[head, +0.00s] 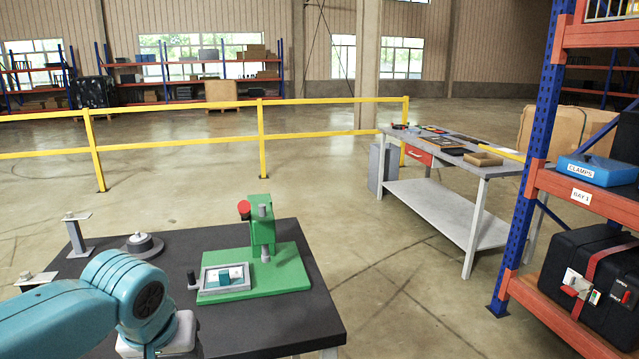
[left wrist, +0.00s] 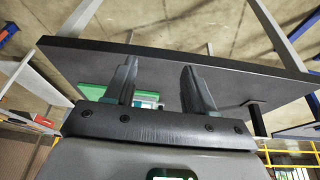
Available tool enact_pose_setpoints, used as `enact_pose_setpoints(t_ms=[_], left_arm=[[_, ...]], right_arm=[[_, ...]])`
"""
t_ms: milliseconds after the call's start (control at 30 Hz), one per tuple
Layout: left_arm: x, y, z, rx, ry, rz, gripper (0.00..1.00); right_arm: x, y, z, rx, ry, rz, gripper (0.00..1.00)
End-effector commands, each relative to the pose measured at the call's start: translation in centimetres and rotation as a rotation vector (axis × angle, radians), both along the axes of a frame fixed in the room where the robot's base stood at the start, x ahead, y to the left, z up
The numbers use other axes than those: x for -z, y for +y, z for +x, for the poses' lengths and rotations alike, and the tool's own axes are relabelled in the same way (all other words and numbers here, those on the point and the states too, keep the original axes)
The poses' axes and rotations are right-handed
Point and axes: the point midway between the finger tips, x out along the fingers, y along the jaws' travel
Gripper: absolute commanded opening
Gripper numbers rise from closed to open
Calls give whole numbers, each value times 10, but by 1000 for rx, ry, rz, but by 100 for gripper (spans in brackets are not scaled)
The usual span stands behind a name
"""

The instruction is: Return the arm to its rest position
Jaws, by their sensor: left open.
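My left arm (head: 105,300), teal with a pale grey end, reaches in from the lower left of the head view, over the near left part of a dark-topped table (head: 285,328). The fingers of my left gripper do not show there. In the left wrist view my left gripper (left wrist: 158,66) has its two dark fingers apart, with nothing held between them. The dark table top (left wrist: 235,75) lies beyond the fingers, and part of a green thing (left wrist: 92,91) shows by the left finger. My right gripper is in neither view.
A green fixture (head: 262,232) with a red knob stands on the table. A round grey piece (head: 143,246) and small metal stands are behind my arm. A grey workbench (head: 435,205) and a blue-orange rack (head: 538,150) stand right. A yellow railing (head: 180,141) crosses behind open floor.

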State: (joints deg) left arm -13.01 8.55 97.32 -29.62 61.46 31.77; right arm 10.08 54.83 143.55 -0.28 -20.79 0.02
Motion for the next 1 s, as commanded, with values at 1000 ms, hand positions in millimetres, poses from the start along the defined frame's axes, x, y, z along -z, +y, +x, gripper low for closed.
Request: enact_pose_setpoints(t_ms=[1000], left_arm=[[353, -99, -193, 73, 306, -387, 55]], right_arm=[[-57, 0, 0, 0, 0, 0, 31]])
